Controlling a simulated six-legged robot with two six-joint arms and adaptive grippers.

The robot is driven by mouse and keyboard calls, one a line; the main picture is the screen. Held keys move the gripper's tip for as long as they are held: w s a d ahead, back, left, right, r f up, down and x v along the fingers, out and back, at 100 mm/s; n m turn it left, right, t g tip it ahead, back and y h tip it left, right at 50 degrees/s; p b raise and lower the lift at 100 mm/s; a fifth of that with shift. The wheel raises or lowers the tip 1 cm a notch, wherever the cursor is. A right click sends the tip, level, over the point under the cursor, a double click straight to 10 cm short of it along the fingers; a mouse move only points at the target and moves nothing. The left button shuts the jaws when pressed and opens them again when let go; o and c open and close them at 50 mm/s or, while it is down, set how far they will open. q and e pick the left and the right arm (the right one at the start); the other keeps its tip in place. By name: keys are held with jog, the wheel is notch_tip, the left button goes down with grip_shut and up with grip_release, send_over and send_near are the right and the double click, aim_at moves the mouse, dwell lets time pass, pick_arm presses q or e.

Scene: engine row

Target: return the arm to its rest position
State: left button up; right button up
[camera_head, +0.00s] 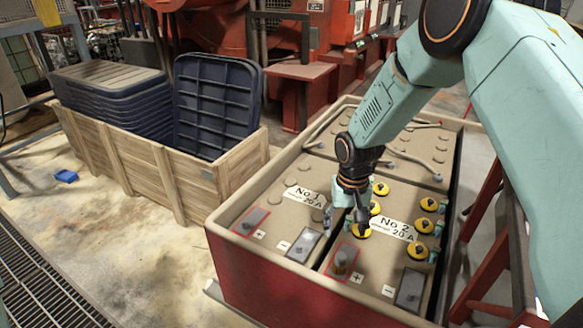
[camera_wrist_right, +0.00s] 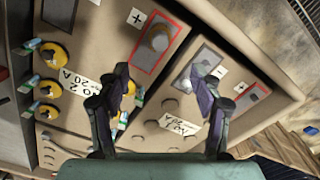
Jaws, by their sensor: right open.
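My right arm (camera_head: 385,105) comes in from the upper right and reaches down over the battery box. My right gripper (camera_head: 352,208) is above the two batteries, near the "No 2" label (camera_head: 394,229); it is open and empty. In the wrist view the two fingers of my right gripper (camera_wrist_right: 161,85) stand apart with the battery top between and beyond them. The head view does not show clearly whether the fingertips touch anything. My left gripper is not in view.
The battery box has a tan rim and red side (camera_head: 245,277). Yellow caps (camera_head: 424,225) and terminals stand on its top. A wooden crate (camera_head: 160,178) with dark lids (camera_head: 215,105) is at left. A blue block (camera_head: 66,176) lies on the floor. Red machinery (camera_head: 300,70) stands behind.

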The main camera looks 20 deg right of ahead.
jog(key=s+a+f+n+t+p, duration=0.2)
jog(key=s+a+f+t, duration=0.1)
jog(key=s+a+f, duration=0.4)
jog(key=s+r+g+p, duration=0.1)
jog(key=s+p, duration=0.1)
jog(key=s, duration=1)
jog(key=s+a+n+g+p, duration=0.1)
jog(key=s+g+p, duration=0.1)
jog(key=s, duration=1.1)
jog(key=shift+r+p, duration=0.3)
jog(key=shift+r, duration=0.05)
jog(key=shift+c, duration=0.4)
